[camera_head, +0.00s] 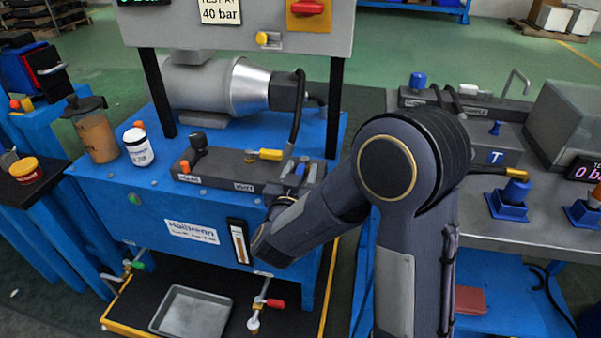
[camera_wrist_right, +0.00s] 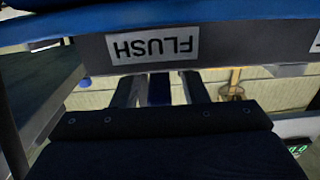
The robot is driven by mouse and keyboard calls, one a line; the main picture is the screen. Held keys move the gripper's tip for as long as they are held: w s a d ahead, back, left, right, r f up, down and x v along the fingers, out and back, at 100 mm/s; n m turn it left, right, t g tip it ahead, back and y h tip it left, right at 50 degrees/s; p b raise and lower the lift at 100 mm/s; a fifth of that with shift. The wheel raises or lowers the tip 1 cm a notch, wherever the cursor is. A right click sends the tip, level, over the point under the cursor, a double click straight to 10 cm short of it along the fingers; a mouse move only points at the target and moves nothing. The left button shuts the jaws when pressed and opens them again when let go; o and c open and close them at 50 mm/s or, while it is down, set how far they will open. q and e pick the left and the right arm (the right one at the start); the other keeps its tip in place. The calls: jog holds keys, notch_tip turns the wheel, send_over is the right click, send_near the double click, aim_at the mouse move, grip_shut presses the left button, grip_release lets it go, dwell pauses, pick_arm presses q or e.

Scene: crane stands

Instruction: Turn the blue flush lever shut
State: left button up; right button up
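The blue flush lever (camera_head: 300,169) is at the right end of the dark valve block (camera_head: 222,172) on the blue bench. In the right wrist view the blue lever (camera_wrist_right: 159,88) shows between the two grey fingers of my right gripper (camera_wrist_right: 160,90), with gaps on both sides. An upside-down FLUSH label (camera_wrist_right: 152,46) is on the block face above it. In the head view my right gripper (camera_head: 298,176) reaches up to the lever, with my wrist hiding the block's front right corner. The gripper is open around the lever. My left gripper is not in view.
A yellow lever (camera_head: 265,154) and a black hose (camera_head: 297,112) stand close left of the gripper. The control panel (camera_head: 240,25) hangs above. A white jar (camera_head: 138,147) and an orange-filled jug (camera_head: 97,135) stand left. Another bench (camera_head: 470,210) is at right.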

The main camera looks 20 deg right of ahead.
jog(key=shift+w+d, duration=0.15)
jog(key=shift+c, duration=0.3)
grip_shut()
jog(key=y, duration=0.1)
jog(key=n+t+y, duration=0.1)
jog(key=d+n+y, duration=0.1)
jog(key=shift+s+t+b, duration=0.25)
jog(key=shift+t+b, duration=0.15)
jog(key=shift+s+d+n+t+y+b, duration=0.15)
jog(key=shift+n+t+y+b, duration=0.3)
jog(key=shift+n+y, duration=0.45)
jog(key=shift+d+n+y, duration=0.1)
jog(key=shift+n+y, duration=0.3)
jog(key=shift+y, duration=0.4)
